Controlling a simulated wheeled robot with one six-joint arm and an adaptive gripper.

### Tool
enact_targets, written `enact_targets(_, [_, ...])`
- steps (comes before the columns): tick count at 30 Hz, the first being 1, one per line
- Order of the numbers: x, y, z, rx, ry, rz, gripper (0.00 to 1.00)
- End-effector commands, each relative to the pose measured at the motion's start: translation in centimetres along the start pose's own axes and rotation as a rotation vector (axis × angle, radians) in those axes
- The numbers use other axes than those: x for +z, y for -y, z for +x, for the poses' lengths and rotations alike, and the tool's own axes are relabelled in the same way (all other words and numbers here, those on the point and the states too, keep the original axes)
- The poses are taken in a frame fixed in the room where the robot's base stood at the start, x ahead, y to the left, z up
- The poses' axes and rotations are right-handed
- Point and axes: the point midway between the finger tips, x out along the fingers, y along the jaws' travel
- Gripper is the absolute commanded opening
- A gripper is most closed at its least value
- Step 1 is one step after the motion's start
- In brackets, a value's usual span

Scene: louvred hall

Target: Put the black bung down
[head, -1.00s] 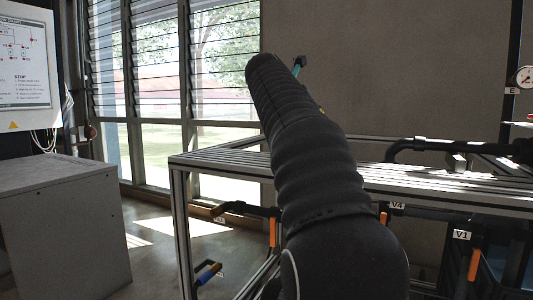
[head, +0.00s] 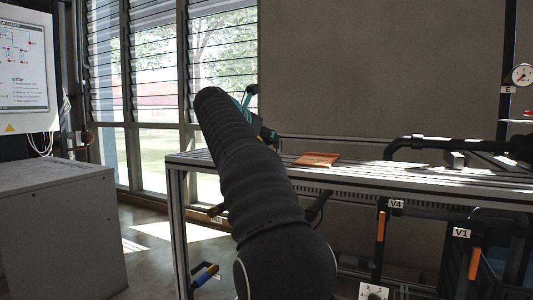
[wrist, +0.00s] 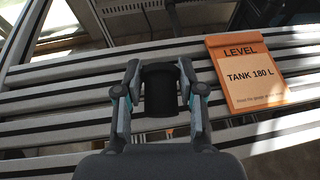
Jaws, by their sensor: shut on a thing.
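The black bung (wrist: 160,90) is a short dark cylinder between the two fingers of my gripper (wrist: 159,68) in the wrist view. The fingers are shut on its left and right sides. Below it in that view is the slatted grey bench top (wrist: 60,102); I cannot tell whether the bung touches it. In the head view my gripper (head: 267,134) shows small and dark behind my arm, above the left part of the bench top (head: 400,177). My arm hides part of the bench there.
An orange-brown board (wrist: 252,92) reading "LEVEL TANK 180 L" lies on the slats right of my gripper; it also shows in the head view (head: 318,159). A black pipe (head: 430,144) runs along the bench's right rear. Bare slats lie left of the bung.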

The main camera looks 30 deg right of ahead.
Motion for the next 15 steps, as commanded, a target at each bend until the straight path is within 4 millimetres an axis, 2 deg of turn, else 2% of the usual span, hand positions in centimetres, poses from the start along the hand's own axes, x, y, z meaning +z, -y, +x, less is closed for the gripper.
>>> enact_targets(5, [-2.4,0.0,0.9,0.000,0.000,-0.002,0.09])
enact_targets(15, [-3.3,0.0,1.4,0.000,0.000,0.000,0.09])
